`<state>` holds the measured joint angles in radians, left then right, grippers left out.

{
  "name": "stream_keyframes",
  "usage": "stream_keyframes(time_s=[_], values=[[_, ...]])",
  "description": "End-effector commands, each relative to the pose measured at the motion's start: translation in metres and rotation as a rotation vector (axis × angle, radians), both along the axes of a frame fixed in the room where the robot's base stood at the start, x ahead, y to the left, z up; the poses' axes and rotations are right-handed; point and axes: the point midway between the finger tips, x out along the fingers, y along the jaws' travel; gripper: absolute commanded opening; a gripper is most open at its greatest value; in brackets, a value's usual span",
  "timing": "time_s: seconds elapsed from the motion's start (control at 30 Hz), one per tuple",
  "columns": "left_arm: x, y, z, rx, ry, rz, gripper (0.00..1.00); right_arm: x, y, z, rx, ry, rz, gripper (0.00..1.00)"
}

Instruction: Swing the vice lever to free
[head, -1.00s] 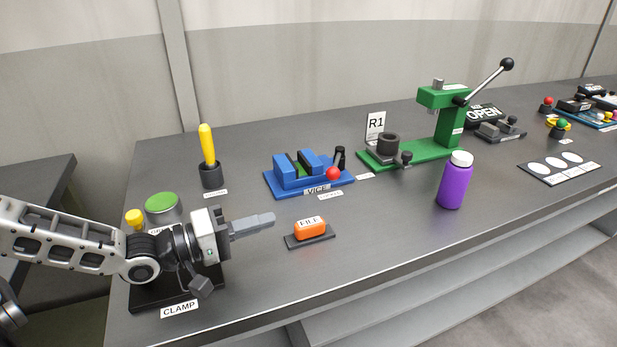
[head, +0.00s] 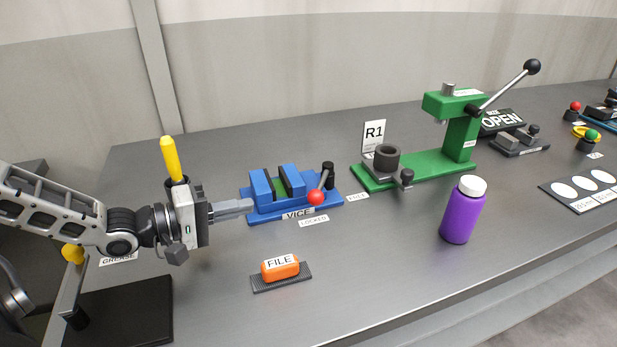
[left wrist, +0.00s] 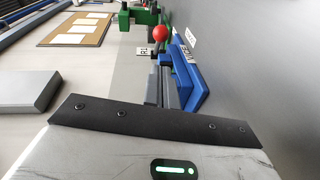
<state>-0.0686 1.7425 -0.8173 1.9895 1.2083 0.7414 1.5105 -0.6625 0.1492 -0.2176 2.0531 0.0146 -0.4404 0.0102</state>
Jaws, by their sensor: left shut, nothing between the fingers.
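The blue vice (head: 262,213) stands on the bench with its label at the front. Its lever ends in a red ball (head: 316,197), which sits at the front right, near the LOCKED tag (head: 313,220). The FREE tag (head: 357,197) lies to the right of the vice. My left gripper (head: 243,206) is shut and empty, pointing right at the vice's left end; whether it touches is unclear. In the left wrist view the red ball (left wrist: 160,33) and blue vice (left wrist: 190,75) show beyond the fingers (left wrist: 165,88). My right gripper is out of view.
An orange file block (head: 280,268) lies in front of the vice. A yellow-handled tool (head: 171,158) stands behind my left gripper. A green press (head: 459,140) and a purple bottle (head: 463,210) stand to the right. The bench between file and bottle is clear.

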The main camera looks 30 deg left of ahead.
Motion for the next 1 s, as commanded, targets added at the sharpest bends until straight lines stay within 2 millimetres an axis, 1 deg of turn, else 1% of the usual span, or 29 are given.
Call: stream_keyframes(time_s=[0.37, 0.47, 0.57, 0.9, 1.0], values=[[0.000, 0.000, 0.000, 0.000, 0.000, 0.000, 0.00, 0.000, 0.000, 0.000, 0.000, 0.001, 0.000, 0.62], [0.004, -0.003, -0.001, -0.001, -0.001, -0.001, 0.00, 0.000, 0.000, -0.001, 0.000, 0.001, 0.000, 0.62], [0.013, -0.009, -0.003, -0.004, -0.004, -0.002, 0.00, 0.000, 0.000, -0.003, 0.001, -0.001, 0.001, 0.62], [0.066, -0.040, -0.010, -0.005, -0.006, 0.000, 0.00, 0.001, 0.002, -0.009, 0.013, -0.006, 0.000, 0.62], [0.075, -0.045, -0.012, -0.002, -0.005, 0.000, 0.00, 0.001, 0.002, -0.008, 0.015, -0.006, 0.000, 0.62]])
